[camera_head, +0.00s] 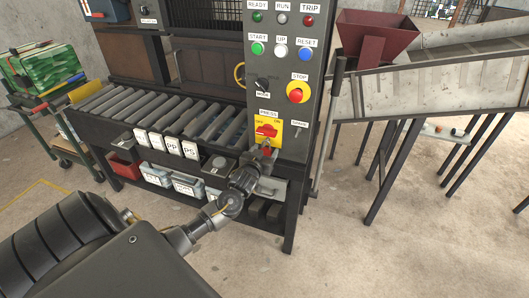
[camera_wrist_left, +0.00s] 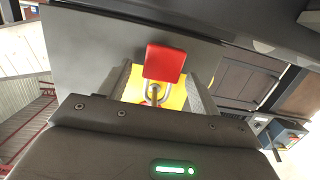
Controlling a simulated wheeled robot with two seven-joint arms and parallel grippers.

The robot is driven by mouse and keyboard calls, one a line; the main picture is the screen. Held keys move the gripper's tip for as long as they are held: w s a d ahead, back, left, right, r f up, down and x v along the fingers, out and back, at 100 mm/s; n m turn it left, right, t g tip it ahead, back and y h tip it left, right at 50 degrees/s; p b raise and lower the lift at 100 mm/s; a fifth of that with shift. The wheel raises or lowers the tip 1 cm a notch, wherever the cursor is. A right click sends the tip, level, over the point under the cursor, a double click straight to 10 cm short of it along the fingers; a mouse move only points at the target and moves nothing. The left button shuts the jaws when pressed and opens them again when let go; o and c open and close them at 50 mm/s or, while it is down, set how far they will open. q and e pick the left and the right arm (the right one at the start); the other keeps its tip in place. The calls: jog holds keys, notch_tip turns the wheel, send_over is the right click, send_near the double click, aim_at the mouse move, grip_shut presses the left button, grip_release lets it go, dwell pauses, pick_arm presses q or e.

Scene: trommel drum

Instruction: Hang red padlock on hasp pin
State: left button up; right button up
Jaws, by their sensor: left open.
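A red padlock (camera_wrist_left: 165,63) with a grey shackle (camera_wrist_left: 155,92) shows in the left wrist view in front of the yellow plate (camera_wrist_left: 176,97). In the head view a small red part of it (camera_head: 267,150) shows just below the yellow PRESS plate (camera_head: 262,122) with its red switch (camera_head: 266,131). My left gripper (camera_head: 265,159) is at the panel under that plate. Its jaws are open, one finger on each side of the padlock's shackle. I cannot tell whether the shackle is around the hasp pin; the pin is not clear in either view.
The grey control panel (camera_head: 282,75) has several buttons above the plate. A roller conveyor (camera_head: 165,105) is at the left, with labelled bins (camera_head: 155,175) below. A green-topped cart (camera_head: 45,75) stands far left. A red hopper (camera_head: 377,38) stands right. Floor at front right is clear.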

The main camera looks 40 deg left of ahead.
pick_arm(q)
jog(key=shift+s, duration=0.15)
jog(key=v, duration=1)
jog(key=shift+s+d, duration=0.15)
jog(key=shift+s, duration=0.1)
